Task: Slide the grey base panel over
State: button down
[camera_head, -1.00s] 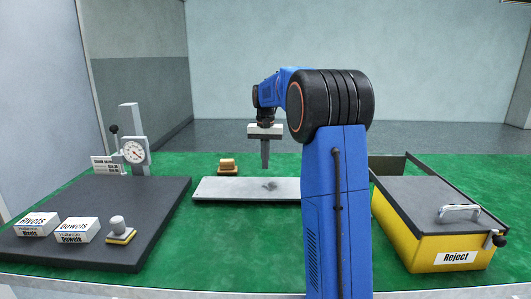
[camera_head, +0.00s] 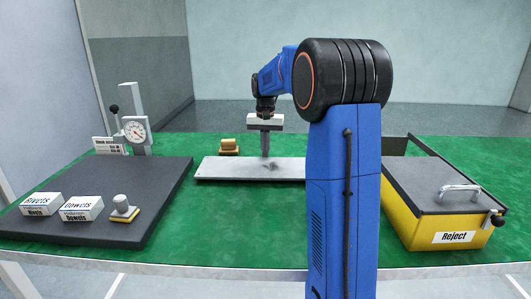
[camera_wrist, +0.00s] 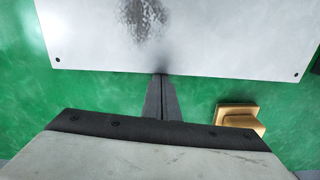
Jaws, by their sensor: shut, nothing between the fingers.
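The grey base panel (camera_head: 225,169) lies flat on the green table, left of my arm in the head view. Its right end is hidden behind my arm. It has a dark smudge near the middle and small holes at its corners. The panel also fills the top of the wrist view (camera_wrist: 215,45). My gripper (camera_head: 265,154) points down at the panel's far long edge. Its fingers (camera_wrist: 161,78) are shut and empty, with tips right at that edge. I cannot tell whether they touch it.
A brass block (camera_head: 228,147) sits just behind the panel's left part. A dark mat (camera_head: 110,200) with boxes, a stamp-like knob and a dial gauge (camera_head: 136,130) is at left. A yellow Reject bin (camera_head: 425,220) is at right. The green table in front of the panel is clear.

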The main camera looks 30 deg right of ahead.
aim_at(256, 196)
jog(key=s+a, duration=0.5)
jog(key=s, duration=0.1)
jog(key=s+a, duration=0.5)
jog(key=s, duration=0.1)
jog(key=s+a, duration=0.4)
jog(key=s, duration=0.2)
jog(key=shift+a, duration=0.4)
jog(key=shift+w+d, duration=0.1)
